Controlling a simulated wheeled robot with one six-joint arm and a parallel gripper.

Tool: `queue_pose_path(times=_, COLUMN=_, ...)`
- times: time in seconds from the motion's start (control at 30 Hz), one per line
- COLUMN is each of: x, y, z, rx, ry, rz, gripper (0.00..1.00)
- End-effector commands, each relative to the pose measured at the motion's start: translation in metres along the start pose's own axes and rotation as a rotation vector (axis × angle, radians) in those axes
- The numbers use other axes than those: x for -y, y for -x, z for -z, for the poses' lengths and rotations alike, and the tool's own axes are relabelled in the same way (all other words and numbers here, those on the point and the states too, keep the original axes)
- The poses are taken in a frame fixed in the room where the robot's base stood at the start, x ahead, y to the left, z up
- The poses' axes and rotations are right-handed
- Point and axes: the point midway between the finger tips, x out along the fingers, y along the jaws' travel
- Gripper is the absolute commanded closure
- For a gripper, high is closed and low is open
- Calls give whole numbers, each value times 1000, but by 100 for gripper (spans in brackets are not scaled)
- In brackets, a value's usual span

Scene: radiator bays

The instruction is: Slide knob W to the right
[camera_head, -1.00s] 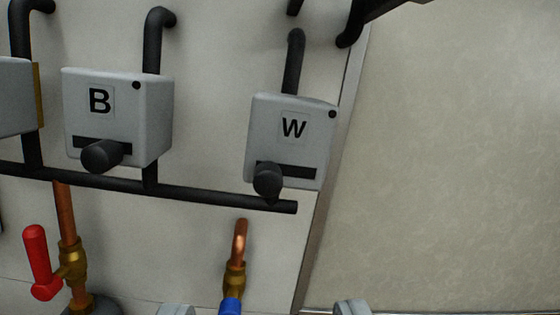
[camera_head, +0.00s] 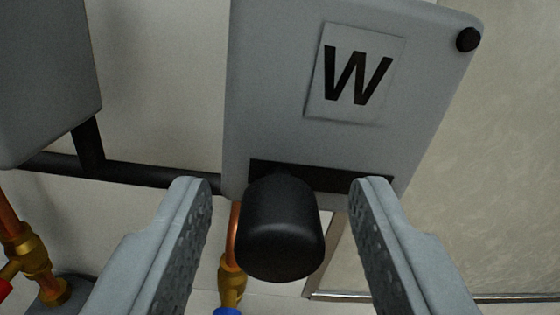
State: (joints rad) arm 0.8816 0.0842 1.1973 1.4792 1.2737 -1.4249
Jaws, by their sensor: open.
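The box marked W (camera_head: 270,100) is large in the upper middle, a grey housing with a black slot (camera_head: 345,180) along its lower face. Knob W (camera_head: 280,230), a black rounded knob, sticks out at the left end of the slot. The slot shows empty to the right of the knob. My gripper (camera_head: 280,190) is open, with one grey finger on each side of the knob. Both fingers show a gap to it, the left gap a little narrower. How deep the fingertips reach along the knob is hard to tell.
Another grey box (camera_head: 45,75) is at the left edge. A black pipe (camera_head: 140,173) runs between the boxes. A copper pipe with a brass fitting (camera_head: 230,285) stands below the knob; another brass valve (camera_head: 30,250) is at lower left. The wall at right is bare.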

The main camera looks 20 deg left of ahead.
Motion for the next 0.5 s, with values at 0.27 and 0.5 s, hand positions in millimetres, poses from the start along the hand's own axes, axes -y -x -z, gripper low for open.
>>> queue_pose_path(times=0.27, x=0, y=-6, z=0, rx=0, ry=-1, rz=1, gripper=55)
queue_pose_path(times=0.5, x=0, y=-6, z=0, rx=0, ry=-1, rz=0, gripper=79)
